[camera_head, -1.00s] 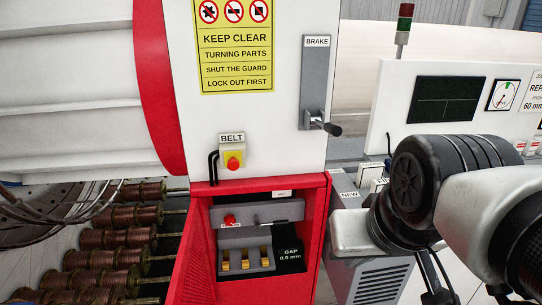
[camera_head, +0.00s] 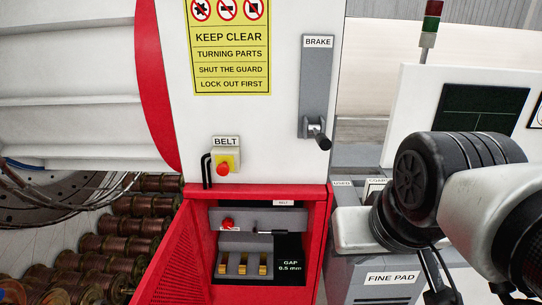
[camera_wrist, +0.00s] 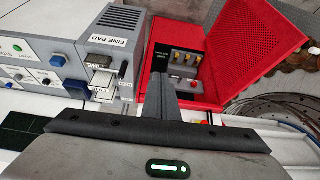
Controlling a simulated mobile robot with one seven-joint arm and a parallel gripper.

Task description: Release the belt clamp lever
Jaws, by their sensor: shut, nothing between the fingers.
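The red open-fronted belt cabinet (camera_head: 312,245) stands low in the head view, under a white panel. Inside is a grey bar with a red knob (camera_head: 228,224) and a thin lever with a dark handle (camera_head: 272,232). Which of these is the clamp lever I cannot tell for certain. Several brass-coloured pieces sit below. The wrist view shows the red knob (camera_wrist: 194,86) too. My gripper (camera_wrist: 163,80) is shut and empty in the wrist view, pointing toward the cabinet; its fingers cover part of the interior. It is apart from the knob. The head view shows only my arm's links.
The cabinet's red mesh door (camera_head: 172,262) stands open to the left. Above are a yellow BELT switch (camera_head: 226,163) with a red button and a BRAKE lever (camera_head: 319,136). A FINE PAD unit (camera_wrist: 112,55) stands beside the cabinet. Copper spools (camera_head: 130,227) lie left.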

